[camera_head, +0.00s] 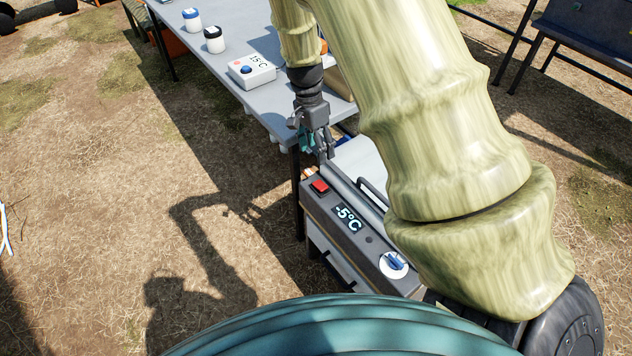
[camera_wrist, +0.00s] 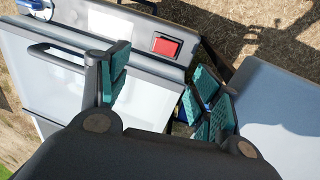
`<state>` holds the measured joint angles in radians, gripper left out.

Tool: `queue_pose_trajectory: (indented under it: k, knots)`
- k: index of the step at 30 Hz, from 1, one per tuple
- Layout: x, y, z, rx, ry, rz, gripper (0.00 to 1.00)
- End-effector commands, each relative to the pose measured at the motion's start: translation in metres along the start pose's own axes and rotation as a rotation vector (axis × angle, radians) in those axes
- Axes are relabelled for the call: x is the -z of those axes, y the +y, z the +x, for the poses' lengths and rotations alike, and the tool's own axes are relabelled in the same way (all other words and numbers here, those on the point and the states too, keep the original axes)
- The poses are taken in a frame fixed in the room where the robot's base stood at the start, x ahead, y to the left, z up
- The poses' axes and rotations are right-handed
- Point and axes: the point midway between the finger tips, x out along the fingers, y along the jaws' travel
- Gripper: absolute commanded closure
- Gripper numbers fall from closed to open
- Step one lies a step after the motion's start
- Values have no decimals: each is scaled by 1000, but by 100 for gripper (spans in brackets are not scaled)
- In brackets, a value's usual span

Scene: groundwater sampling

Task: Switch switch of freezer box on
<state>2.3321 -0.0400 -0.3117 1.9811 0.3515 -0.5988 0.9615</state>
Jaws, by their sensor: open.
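The freezer box (camera_head: 314,215) stands beside the table end in the head view. Its sloped panel carries a red switch (camera_head: 320,186), a lit display (camera_head: 348,218) reading -5°C and a blue-and-white knob (camera_head: 393,265). My gripper (camera_head: 322,155) is above the far end of the box, close to the switch. In the wrist view my gripper (camera_wrist: 160,92) is open and empty, its teal-padded fingers spread apart. The red switch (camera_wrist: 166,46) shows ahead, between the two finger sides, with no visible contact. I cannot tell which way the switch is tipped.
A grey table (camera_head: 205,45) holds a white 15°C device (camera_head: 252,71), a black-lidded jar (camera_head: 214,40) and a blue-lidded jar (camera_head: 192,20). The freezer's pale lid (camera_wrist: 50,85) has a dark handle (camera_wrist: 65,60). Open dry ground lies left of the box.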

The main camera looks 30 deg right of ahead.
Motion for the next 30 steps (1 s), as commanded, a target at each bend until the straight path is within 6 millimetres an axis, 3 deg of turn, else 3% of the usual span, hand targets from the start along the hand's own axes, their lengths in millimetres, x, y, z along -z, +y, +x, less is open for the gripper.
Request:
queue_pose_trajectory:
  k: [2, 14, 30]
  knots:
    - [1, -2, 16, 0, 0, 1, 36]
    - [4, -1, 40, -2, -2, 8, 36]
    - [3, -2, 118, -1, -1, 6, 36]
